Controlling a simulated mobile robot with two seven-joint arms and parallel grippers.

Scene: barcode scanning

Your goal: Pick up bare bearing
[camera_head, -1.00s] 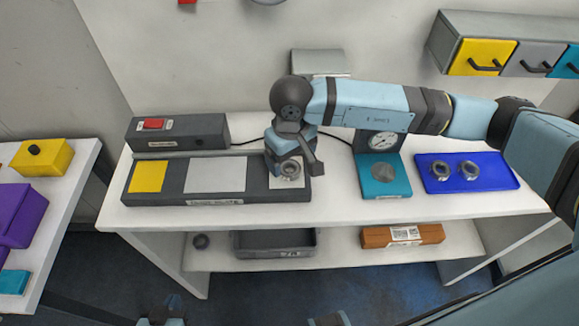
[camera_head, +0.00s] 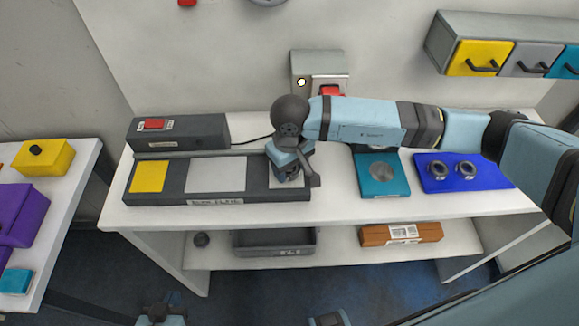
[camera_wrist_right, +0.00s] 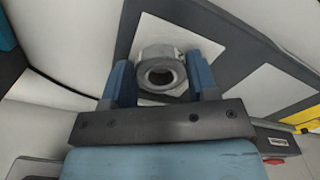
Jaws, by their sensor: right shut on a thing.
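The bare bearing (camera_wrist_right: 160,72), a grey metal ring, sits between the two blue fingers of my right gripper (camera_wrist_right: 160,82) in the right wrist view. The fingers are shut on its sides. A pale square (camera_wrist_right: 176,38) of the dark fixture shows behind it. In the head view my right gripper (camera_head: 291,180) is over the right end of the dark fixture (camera_head: 218,198) and hides the bearing. I cannot tell whether the bearing is clear of the surface.
Two more rings (camera_head: 438,170) lie on a blue tray (camera_head: 498,179) to the right. A teal stand (camera_head: 382,188) is between. A dark box with a red button (camera_head: 151,124) stands behind the fixture. The lower shelf holds a grey bin (camera_head: 275,242) and a brown box (camera_head: 402,233).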

